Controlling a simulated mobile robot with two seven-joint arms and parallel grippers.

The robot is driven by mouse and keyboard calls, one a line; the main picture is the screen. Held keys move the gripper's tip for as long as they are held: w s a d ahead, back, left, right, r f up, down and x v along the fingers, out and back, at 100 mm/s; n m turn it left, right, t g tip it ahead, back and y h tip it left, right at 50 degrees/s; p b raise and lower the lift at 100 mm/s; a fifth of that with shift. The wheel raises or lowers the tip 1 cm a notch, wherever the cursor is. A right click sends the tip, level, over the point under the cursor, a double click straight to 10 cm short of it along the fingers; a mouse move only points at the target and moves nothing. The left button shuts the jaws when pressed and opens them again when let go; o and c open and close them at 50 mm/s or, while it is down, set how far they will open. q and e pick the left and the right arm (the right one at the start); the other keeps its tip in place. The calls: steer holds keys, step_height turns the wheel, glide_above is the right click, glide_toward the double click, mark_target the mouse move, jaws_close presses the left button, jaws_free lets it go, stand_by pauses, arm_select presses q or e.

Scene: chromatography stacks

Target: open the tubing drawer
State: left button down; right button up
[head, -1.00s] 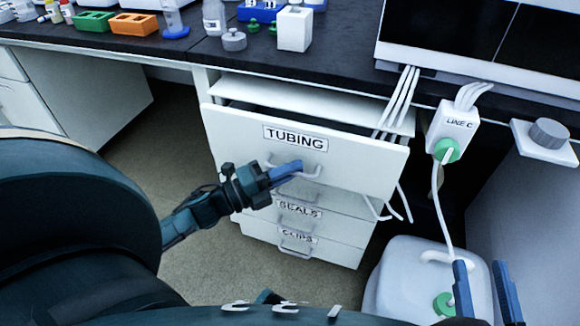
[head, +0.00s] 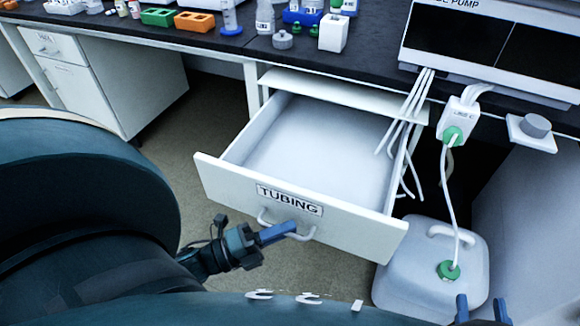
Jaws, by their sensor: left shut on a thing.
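The white tubing drawer (head: 222,178), with a TUBING label on its front, is pulled far out from under the bench. Its inside shows as a bare white floor, with no contents visible. My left gripper (head: 292,228) is shut on the drawer's handle (head: 306,236), at the middle of the front. My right gripper (head: 483,308) shows only as two blue fingertips at the bottom right edge. They stand apart with nothing between them, in front of the white jug.
White tubes (head: 408,125) hang down at the drawer's right rear side. A white jug (head: 420,262) with a green cap stands on the floor right of the drawer. The black bench top (head: 375,65) carries racks, bottles and a pump (head: 490,45). Floor is clear left of the drawer.

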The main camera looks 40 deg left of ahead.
arm_select(q)
steer(key=shift+s+d, duration=0.25)
steer(key=shift+s, duration=0.7)
arm_select(e)
steer(key=shift+s+d, duration=0.15)
steer(key=shift+s, duration=0.2)
arm_select(q)
steer(key=c, duration=1.5)
jaws_free()
steer(key=p+v, duration=0.1)
steer(key=v, duration=1.2)
arm_select(e)
steer(key=shift+d+m+g+h, duration=0.1)
steer(key=shift+m+g+h, duration=0.2)
steer(key=shift+g, duration=0.3)
arm_select(q)
steer(key=shift+a, duration=0.1)
